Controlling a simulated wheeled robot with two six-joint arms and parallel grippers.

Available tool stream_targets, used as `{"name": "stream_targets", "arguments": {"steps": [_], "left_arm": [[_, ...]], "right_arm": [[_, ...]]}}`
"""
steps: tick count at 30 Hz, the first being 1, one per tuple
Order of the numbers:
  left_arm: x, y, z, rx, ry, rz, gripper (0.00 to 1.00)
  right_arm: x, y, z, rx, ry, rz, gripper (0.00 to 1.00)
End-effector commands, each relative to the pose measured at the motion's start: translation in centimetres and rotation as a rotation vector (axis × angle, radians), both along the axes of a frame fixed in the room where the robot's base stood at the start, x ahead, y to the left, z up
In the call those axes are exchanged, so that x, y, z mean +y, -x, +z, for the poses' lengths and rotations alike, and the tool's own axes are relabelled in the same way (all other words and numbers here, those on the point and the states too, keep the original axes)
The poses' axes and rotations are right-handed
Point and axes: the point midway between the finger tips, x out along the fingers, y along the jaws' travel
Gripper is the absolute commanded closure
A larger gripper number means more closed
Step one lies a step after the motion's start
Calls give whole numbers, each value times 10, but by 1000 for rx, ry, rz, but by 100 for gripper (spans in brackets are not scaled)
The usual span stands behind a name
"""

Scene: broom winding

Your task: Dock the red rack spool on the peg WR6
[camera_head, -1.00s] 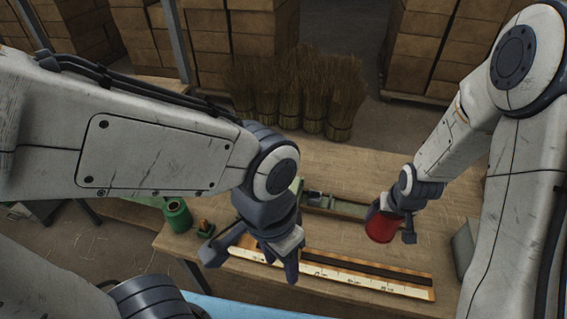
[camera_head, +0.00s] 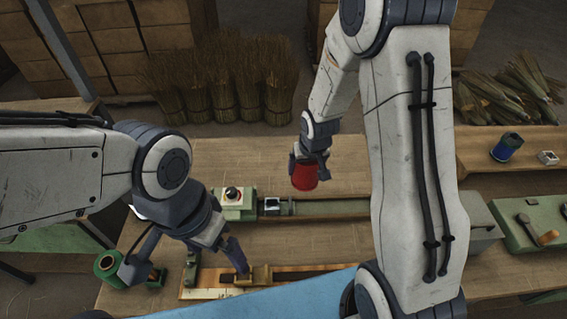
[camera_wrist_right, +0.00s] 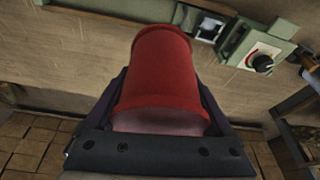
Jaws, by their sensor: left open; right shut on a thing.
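The red spool (camera_head: 304,176) is gripped in my right gripper (camera_head: 308,160), held above the wooden workbench near its back middle. In the right wrist view the red spool (camera_wrist_right: 157,70) fills the centre, with a finger on each side of it. My left gripper (camera_head: 190,262) is open and empty, low over the front left of the bench, beside a board with a pale ruler strip. No peg marked WR6 can be made out in these frames.
A green spool (camera_head: 108,266) stands at the bench's left end. A green machine with a dial (camera_head: 234,200) and a long rail (camera_head: 330,208) lie mid-bench. Broom bundles (camera_head: 220,90) stand behind.

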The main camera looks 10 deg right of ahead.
Motion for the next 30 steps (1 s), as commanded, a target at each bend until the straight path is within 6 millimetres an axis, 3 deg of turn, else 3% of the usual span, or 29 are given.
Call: {"name": "stream_targets", "arguments": {"steps": [1,3,9,14,24,30], "left_arm": [[0,0,-26,1,-1,0,1],[0,0,-41,1,-1,-1,1],[0,0,-64,1,-1,-1,1],[0,0,-59,0,0,-2,1],[0,0,-34,0,0,-1,1],[0,0,-27,0,0,0,1]], "right_arm": [[-5,-13,-23,-3,-1,-26,86],[-12,-28,-34,-4,-1,-61,86],[-29,-56,-48,-2,4,-136,86],[-34,-74,-54,2,5,-151,86],[-45,-143,-95,2,5,-148,86],[-49,-169,-111,1,6,-147,86]]}}
